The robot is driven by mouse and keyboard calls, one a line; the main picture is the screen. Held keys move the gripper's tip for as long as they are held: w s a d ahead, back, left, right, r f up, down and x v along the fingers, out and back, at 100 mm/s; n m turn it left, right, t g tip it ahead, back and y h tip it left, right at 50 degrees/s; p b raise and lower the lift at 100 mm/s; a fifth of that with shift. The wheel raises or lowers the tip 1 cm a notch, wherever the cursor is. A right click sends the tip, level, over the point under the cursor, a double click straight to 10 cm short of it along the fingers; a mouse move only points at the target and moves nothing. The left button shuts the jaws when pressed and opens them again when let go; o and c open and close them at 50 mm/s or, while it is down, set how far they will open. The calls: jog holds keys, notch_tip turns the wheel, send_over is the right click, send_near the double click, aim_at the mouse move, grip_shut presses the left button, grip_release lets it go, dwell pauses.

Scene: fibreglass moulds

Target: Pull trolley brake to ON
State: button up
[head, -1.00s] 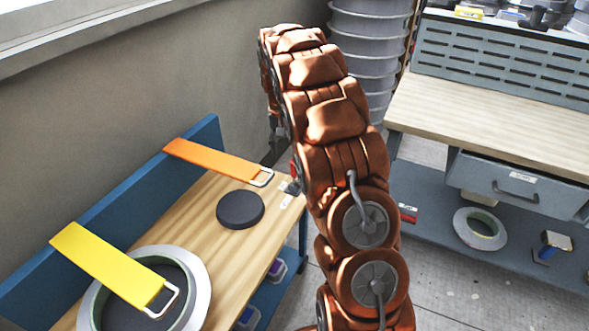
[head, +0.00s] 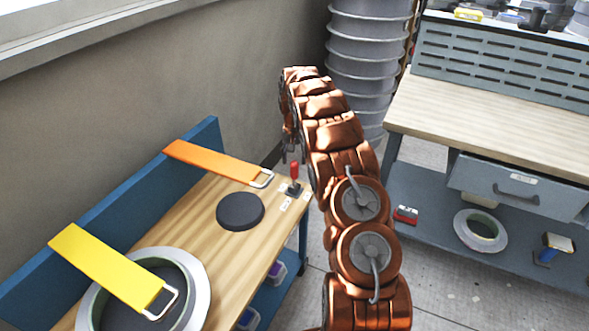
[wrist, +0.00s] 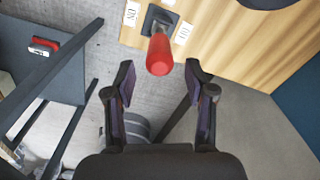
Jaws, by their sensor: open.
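The trolley brake is a lever with a red handle (head: 294,171) on a dark base at the far right corner of the wooden trolley top (head: 190,222). In the head view it looks roughly upright. In the wrist view the red handle (wrist: 159,55) points toward me, between two white labels. The left label (wrist: 131,14) appears to read ON upside down; the right label (wrist: 183,33) looks like OFF. My gripper (wrist: 160,78) is open and empty, its fingertips either side of the handle's line and apart from it. In the head view my gripper (head: 290,150) is partly hidden by my arm.
A workbench (head: 490,110) stands right; grey stacked drums (head: 368,60) stand behind.

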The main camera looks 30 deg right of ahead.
aim_at(294, 169)
jog(key=shift+f+p, duration=0.55)
jog(key=shift+f, duration=2.25)
grip_shut()
